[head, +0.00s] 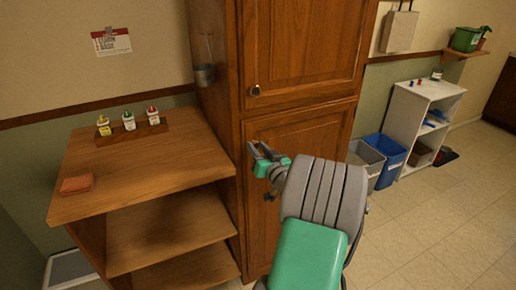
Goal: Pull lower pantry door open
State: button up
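The lower pantry door (318,136) is a brown wooden panel in the tall pantry cabinet, and it looks closed. My arm covers much of its middle and lower part. My gripper (258,150) is in front of the door's upper left part, near its left edge. Its fingers look apart, with nothing seen between them. I cannot tell whether they touch the door. The lower door's knob is not visible and may be hidden behind my gripper. The upper pantry door (305,45) is closed, with a round knob (256,90) at its lower left.
A wooden shelf unit (150,165) stands left of the pantry, with several small bottles in a rack (133,133) and a reddish-brown block (76,185) on top. Grey (368,158) and blue (386,160) bins and a white shelf (408,118) stand right. Tiled floor (440,220) is clear at right.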

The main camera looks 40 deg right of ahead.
grip_shut()
dwell(0.8)
